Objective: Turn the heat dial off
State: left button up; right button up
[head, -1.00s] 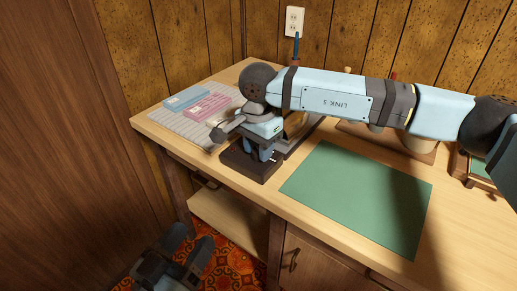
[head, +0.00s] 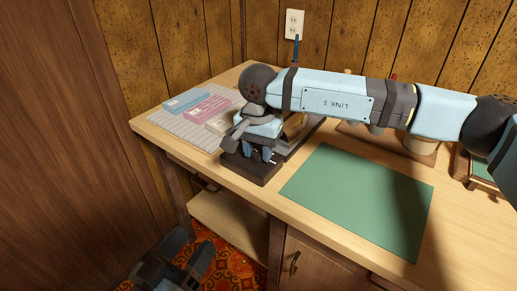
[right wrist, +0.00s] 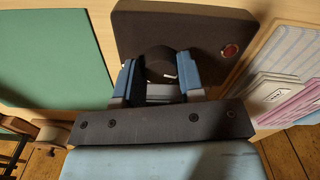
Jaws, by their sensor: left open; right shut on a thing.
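The heat dial (right wrist: 161,66) is a dark round knob on a dark box (right wrist: 200,25) in the right wrist view. A white mark shows near its right side, and a red round light sits on the box to the right. My right gripper (right wrist: 161,72) is shut on the dial, one finger on each side. In the head view the box (head: 250,166) stands near the table's front edge, with my right gripper (head: 264,152) over it, and the dial is hidden there. My left gripper (head: 180,262) is open and empty, low over the rug in front of the table.
A green mat (head: 362,196) lies right of the box. A striped cloth (head: 180,128) with blue and pink packets (head: 206,108) lies to the left. A wooden rack stands behind my right arm. An open shelf (head: 228,215) is below the tabletop.

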aim_at(259, 152)
pick_arm(q)
jog(key=shift+f, duration=0.1)
pick_arm(e)
jog(key=o, duration=0.9)
notch_tip(259, 152, up, 9)
jog(key=shift+r+p, duration=0.1)
jog(key=shift+p, duration=1.15)
pick_arm(q)
jog(key=shift+w+a+y+p, duration=0.1)
jog(key=shift+a+y+p, duration=0.35)
jog(key=shift+a+y, duration=0.05)
pick_arm(e)
jog(key=shift+r, duration=2.35)
